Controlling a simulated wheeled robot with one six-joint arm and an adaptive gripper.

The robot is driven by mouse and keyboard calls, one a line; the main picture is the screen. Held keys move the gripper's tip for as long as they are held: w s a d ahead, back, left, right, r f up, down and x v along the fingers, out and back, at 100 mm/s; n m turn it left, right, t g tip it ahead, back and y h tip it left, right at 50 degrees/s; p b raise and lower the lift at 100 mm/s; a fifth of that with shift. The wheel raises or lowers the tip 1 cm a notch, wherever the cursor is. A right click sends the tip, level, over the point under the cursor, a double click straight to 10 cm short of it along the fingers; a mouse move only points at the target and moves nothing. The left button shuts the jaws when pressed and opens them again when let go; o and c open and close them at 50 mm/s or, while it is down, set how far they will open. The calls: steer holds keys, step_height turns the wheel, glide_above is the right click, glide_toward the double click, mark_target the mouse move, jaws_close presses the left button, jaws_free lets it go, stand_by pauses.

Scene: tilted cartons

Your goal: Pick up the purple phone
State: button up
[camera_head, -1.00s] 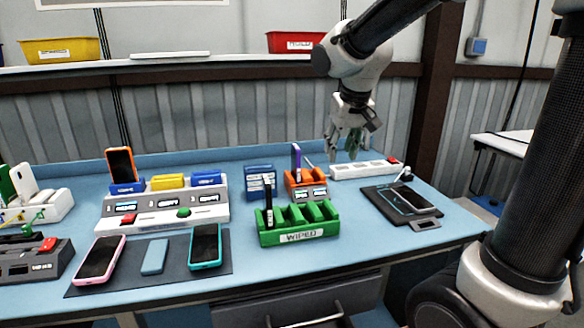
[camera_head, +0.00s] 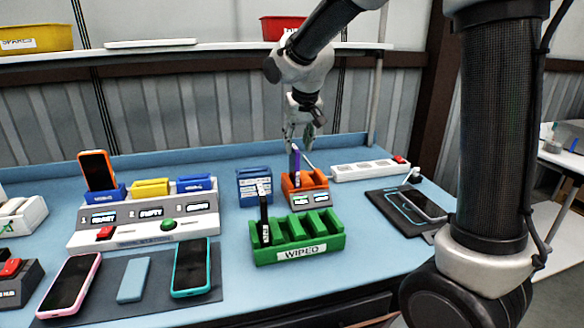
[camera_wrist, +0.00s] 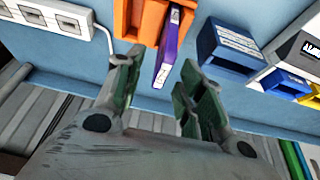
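The purple phone (camera_head: 296,167) stands upright in an orange rack (camera_head: 318,180) on the blue bench. In the wrist view the purple phone (camera_wrist: 167,52) shows edge-on, sticking out of the orange rack (camera_wrist: 150,20). My gripper (camera_head: 300,140) is just above the phone, pointing down. In the wrist view my gripper (camera_wrist: 159,66) is open and empty, with the phone's end lying between and a little beyond its green-padded fingertips. No contact shows. The phone's lower part is hidden in the rack.
A blue box (camera_head: 255,190) stands left of the rack. A green WIPED rack (camera_head: 298,254) holding a dark phone stands in front. A white power strip (camera_head: 365,171) with a cable lies to the right.

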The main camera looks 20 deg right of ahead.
mark_target(293, 158)
steer(key=x, duration=0.7)
steer(key=shift+w+a+f, duration=0.2)
steer(key=shift+w, duration=0.2)
jaws_close()
